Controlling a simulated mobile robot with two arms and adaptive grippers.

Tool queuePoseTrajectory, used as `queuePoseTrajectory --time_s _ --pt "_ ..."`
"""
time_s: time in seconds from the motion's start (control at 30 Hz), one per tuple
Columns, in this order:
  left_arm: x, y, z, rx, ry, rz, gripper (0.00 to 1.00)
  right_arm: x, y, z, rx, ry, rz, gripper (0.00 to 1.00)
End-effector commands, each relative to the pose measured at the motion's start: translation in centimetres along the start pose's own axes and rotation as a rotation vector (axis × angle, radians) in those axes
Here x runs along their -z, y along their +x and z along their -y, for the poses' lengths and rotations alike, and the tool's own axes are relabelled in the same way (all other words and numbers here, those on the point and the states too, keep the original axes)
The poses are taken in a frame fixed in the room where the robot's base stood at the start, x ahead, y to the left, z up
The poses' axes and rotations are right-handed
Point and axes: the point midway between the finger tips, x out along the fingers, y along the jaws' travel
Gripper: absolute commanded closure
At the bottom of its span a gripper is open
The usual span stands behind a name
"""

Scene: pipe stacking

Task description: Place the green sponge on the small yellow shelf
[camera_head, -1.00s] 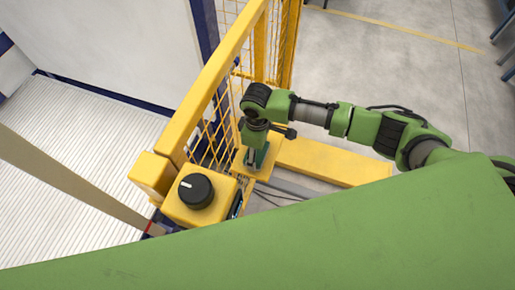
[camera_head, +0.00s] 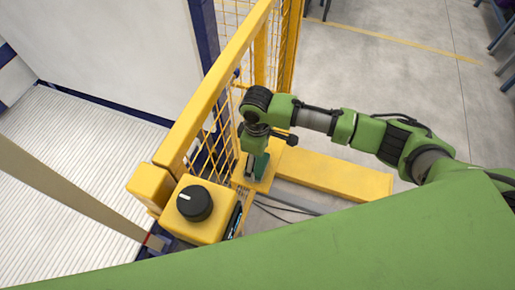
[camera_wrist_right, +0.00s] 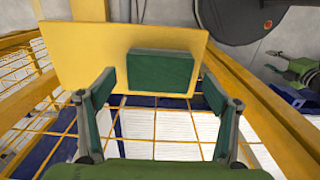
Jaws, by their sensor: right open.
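The green sponge (camera_wrist_right: 161,72) is a dark green block resting on the small yellow shelf (camera_wrist_right: 75,60), close to the shelf's near edge in the right wrist view. In the head view the sponge (camera_head: 261,167) shows partly, beside and below my right gripper, on the yellow shelf (camera_head: 267,181). My right gripper (camera_wrist_right: 158,90) is open. Its two fingers are on either side of the sponge, with a visible gap on each side. In the head view my right gripper (camera_head: 250,158) is small and partly hidden by its own wrist. My left gripper is not in view.
A yellow mesh fence (camera_head: 215,85) runs right beside the shelf. A yellow box with a black knob (camera_head: 194,203) stands in front. A yellow beam (camera_head: 335,175) lies to the right. Grey floor (camera_head: 385,75) beyond is open.

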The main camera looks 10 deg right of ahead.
Motion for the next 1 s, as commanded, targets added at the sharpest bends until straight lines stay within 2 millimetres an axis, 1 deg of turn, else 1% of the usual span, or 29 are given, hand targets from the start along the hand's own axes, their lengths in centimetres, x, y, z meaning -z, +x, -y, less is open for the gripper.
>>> queuePoseTrajectory --time_s 0.03,0.2,0.3,0.43,0.6,1.0 --pt "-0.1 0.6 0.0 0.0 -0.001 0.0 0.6 0.1 -1.0 -0.1 -0.003 -0.001 -0.005 0.18" --pt "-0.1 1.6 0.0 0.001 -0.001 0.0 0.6 0.1 -4.7 -0.1 -0.003 -0.002 -0.004 0.18" --pt "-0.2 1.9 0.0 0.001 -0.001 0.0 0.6 0.1 -6.5 -0.1 -0.003 -0.001 -0.004 0.18" --pt "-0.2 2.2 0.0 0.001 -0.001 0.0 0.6 0.1 -8.2 -0.1 -0.001 0.0 -0.003 0.18" --pt "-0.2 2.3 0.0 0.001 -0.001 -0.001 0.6 0.0 -9.1 -0.1 -0.001 0.0 0.0 0.18" --pt "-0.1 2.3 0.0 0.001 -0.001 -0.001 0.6 0.0 -9.1 0.0 0.0 0.0 0.0 0.18"
